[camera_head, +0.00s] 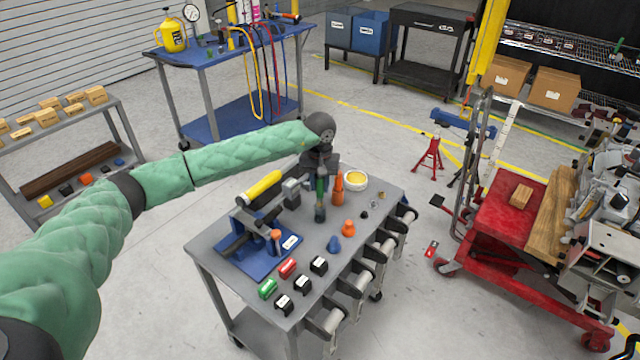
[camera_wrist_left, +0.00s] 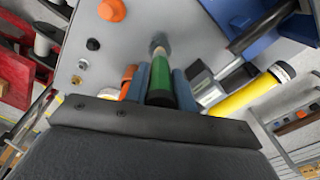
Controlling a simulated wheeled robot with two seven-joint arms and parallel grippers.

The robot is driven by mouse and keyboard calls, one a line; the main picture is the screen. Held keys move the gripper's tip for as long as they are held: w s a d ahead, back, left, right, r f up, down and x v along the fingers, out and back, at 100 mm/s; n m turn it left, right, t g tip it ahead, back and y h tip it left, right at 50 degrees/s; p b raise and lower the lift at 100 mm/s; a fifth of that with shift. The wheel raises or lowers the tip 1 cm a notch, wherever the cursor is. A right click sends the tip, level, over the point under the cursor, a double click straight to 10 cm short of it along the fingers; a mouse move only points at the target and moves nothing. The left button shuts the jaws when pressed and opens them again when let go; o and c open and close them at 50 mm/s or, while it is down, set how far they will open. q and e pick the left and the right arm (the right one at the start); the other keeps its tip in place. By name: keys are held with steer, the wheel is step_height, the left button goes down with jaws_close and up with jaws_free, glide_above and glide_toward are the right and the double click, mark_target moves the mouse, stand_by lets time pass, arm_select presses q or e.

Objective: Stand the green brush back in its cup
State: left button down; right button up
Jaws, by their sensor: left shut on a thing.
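The green brush (camera_head: 321,182) stands near upright at the back of the grey cart top. In the left wrist view its green handle (camera_wrist_left: 158,84) lies between the two blue fingers of my left gripper (camera_wrist_left: 160,90). My left gripper (camera_head: 320,170) is shut on the handle from above. A small dark, see-through cup (camera_head: 320,213) is directly below the brush, and it also shows in the wrist view (camera_wrist_left: 158,41). The brush's lower end lines up with the cup; I cannot tell how deep it reaches. My right gripper is out of view.
An orange bottle (camera_head: 338,190) stands close right of the brush, with a white-rimmed yellow tub (camera_head: 355,181) behind. A blue fixture with a yellow-handled tool (camera_head: 261,188) is to the left.

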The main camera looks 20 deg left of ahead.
arm_select(q)
steer(key=shift+f+b, duration=1.35)
steer(key=shift+f, duration=0.05)
steer(key=c, duration=1.1)
jaws_free()
steer(key=shift+r, duration=5)
